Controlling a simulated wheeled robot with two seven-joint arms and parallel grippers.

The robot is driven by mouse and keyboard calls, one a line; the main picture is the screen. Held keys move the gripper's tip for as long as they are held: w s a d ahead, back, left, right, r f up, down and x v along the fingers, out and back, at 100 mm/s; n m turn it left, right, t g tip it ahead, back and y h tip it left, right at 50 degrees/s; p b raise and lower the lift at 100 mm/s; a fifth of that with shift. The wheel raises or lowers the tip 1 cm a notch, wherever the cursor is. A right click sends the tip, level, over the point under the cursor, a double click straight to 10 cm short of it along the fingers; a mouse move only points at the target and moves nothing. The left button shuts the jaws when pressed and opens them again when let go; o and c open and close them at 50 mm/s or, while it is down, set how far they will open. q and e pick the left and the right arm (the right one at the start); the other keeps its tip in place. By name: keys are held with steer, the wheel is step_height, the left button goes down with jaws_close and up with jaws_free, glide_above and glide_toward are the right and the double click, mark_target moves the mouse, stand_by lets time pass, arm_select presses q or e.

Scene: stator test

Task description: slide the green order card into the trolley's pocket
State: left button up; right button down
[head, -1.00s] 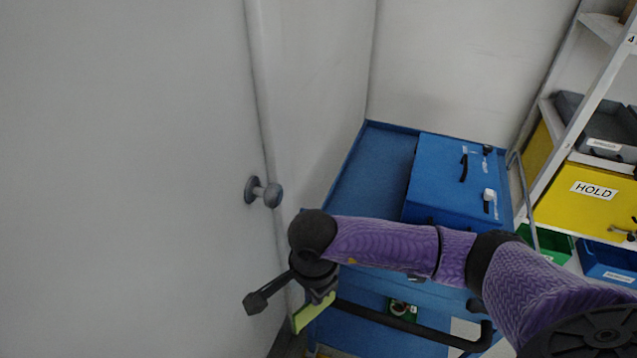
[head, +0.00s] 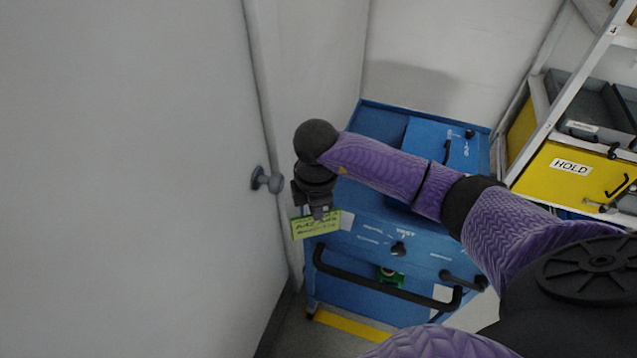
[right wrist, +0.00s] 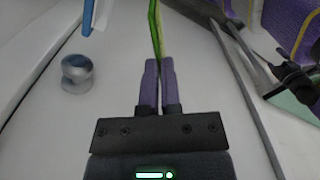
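The green order card (head: 316,225) carries dark handwriting and hangs from my right gripper (head: 318,212) in the head view. In the right wrist view the right gripper (right wrist: 159,62) is shut on the card (right wrist: 155,25), which shows nearly edge-on between the fingers. The blue trolley (head: 365,290) stands behind and to the right of the card, with a black handle bar along its front. A pale patch on the trolley front (head: 346,221) lies just right of the card; I cannot tell whether it is the pocket. My left gripper is out of view.
A pale door with a round knob (head: 268,180) stands close on the left; the knob also shows in the right wrist view (right wrist: 76,73). A shelf rack with a yellow HOLD bin (head: 571,167) is at the right. Yellow floor tape (head: 350,326) runs below the trolley.

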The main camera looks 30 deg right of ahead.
arm_select(q)
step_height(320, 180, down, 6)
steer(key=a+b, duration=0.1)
steer(key=b, duration=0.5)
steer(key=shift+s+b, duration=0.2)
steer(key=shift+b, duration=0.15)
arm_select(e)
steer(key=w+d+m, duration=0.5)
steer(key=d+m, duration=0.1)
steer(key=m, duration=0.1)
steer(key=shift+f, duration=0.35)
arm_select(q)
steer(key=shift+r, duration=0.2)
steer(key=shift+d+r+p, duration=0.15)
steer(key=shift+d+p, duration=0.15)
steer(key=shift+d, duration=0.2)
arm_select(e)
steer(key=shift+s, duration=0.1)
